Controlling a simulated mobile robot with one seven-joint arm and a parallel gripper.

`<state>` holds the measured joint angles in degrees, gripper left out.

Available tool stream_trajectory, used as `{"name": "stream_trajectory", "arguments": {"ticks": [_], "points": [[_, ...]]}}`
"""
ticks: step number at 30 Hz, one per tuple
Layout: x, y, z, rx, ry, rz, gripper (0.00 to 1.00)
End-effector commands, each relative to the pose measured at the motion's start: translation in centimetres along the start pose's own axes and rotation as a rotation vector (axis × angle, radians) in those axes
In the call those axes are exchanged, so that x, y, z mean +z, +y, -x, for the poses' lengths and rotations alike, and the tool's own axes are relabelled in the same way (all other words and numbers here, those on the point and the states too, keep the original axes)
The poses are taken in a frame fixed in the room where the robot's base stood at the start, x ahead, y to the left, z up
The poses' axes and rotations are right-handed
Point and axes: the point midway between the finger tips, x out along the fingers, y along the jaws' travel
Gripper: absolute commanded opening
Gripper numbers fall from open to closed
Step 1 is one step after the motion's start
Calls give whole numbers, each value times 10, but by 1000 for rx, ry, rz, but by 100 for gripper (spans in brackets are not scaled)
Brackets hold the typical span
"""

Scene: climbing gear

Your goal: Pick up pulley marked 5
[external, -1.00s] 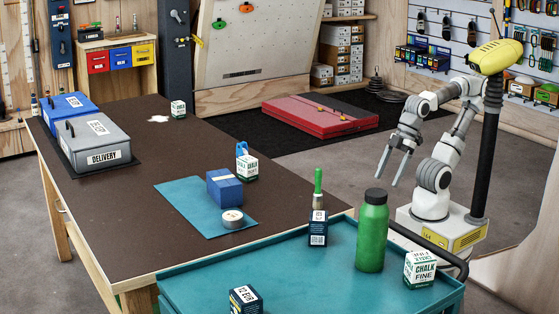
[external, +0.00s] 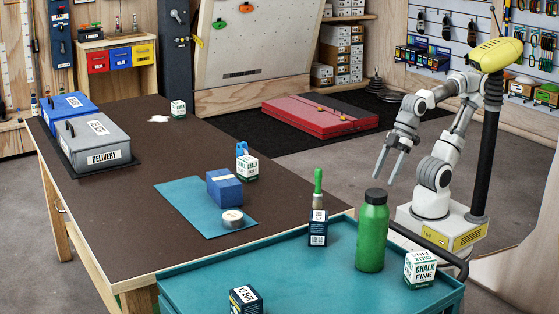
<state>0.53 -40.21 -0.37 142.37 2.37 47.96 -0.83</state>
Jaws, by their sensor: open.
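No pulley with a readable 5 shows in the external view. A small blue object (external: 241,149) stands up behind a white and green chalk box (external: 247,168) on the brown table (external: 120,230). It is partly hidden, and I cannot tell whether it is a pulley. My gripper (external: 386,179) is open and empty, fingers pointing down, to the right of the table and beyond the green bottle.
A teal tray (external: 270,262) holds a green bottle (external: 372,232), a chalk box (external: 420,269), a dark box (external: 318,228) and another box (external: 245,300). A blue block (external: 224,187) and tape roll (external: 232,218) sit on the blue mat (external: 190,203). Delivery boxes (external: 96,146) stand left.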

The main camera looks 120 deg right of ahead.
Motion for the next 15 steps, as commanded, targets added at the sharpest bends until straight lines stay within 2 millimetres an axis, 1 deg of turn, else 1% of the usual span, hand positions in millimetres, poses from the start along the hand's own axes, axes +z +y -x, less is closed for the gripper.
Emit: {"name": "stream_trajectory", "arguments": {"ticks": [1,2,4,5,6,8,9,11,12,14,15], "points": [[-18,-1,4,-15,14,-24,74],[-30,-2,3,-26,28,-42,74],[-60,-1,1,-49,70,-91,74],[-74,0,0,-56,91,-116,74],[-92,3,-2,-64,119,-149,74],[-118,10,-7,-67,162,-202,74],[-136,17,-10,-64,191,-238,74],[-159,28,-15,-53,232,-294,74],[-174,38,-19,-41,261,-331,74],[-195,55,-24,-14,303,-389,74],[-207,68,-29,8,329,-426,74]]}}
